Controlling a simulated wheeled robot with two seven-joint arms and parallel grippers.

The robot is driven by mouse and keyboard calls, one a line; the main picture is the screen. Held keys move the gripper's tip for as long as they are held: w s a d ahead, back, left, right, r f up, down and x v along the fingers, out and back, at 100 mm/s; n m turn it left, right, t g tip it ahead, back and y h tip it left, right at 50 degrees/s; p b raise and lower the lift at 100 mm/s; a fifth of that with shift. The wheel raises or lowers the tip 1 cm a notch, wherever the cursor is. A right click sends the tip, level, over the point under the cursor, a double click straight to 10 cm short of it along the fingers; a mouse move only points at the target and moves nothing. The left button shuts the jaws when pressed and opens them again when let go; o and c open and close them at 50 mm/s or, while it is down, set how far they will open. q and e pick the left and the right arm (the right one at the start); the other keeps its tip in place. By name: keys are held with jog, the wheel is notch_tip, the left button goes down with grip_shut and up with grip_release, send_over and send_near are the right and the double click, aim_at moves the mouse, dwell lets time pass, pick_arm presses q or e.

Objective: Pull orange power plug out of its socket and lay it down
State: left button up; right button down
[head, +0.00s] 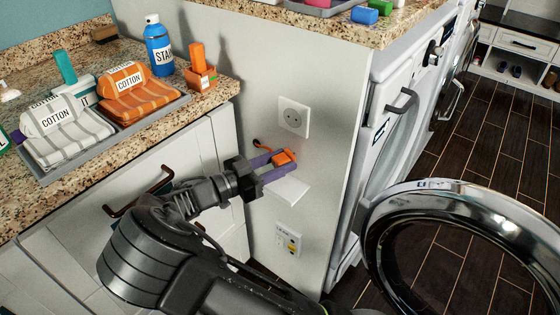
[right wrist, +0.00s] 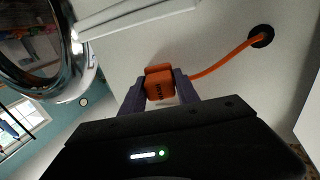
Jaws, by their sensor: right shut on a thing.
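The orange plug (head: 284,157) is between the purple fingers of my right gripper (head: 280,166), which is shut on it. The right wrist view also shows the plug (right wrist: 160,82) between both fingers (right wrist: 158,92). Its orange cord (right wrist: 222,60) runs to a round black hole (right wrist: 261,37) in the white panel. The wall socket (head: 293,117) shows an empty face above the plug, and the plug is apart from it. A small white ledge (head: 288,191) is just below the plug and gripper in the head view. My left gripper is out of view.
A second plate (head: 288,240) with a yellow mark is lower on the panel. An open round washer door (head: 376,225) stands at the right. The granite counter (head: 215,92) at upper left holds cotton towels (head: 138,98) and a blue spray can (head: 158,48).

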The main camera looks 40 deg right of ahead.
aim_at(279, 186)
jog(key=shift+f+b, duration=1.1)
jog(key=shift+f, duration=0.85)
jog(key=shift+f+b, duration=0.6)
jog(key=shift+f, duration=0.05)
jog(key=shift+c, duration=2)
grip_release()
jog(key=shift+a, duration=0.15)
jog(key=shift+w+a+b, duration=0.15)
jog(key=shift+a+b, duration=0.2)
jog(key=shift+a, duration=1.95)
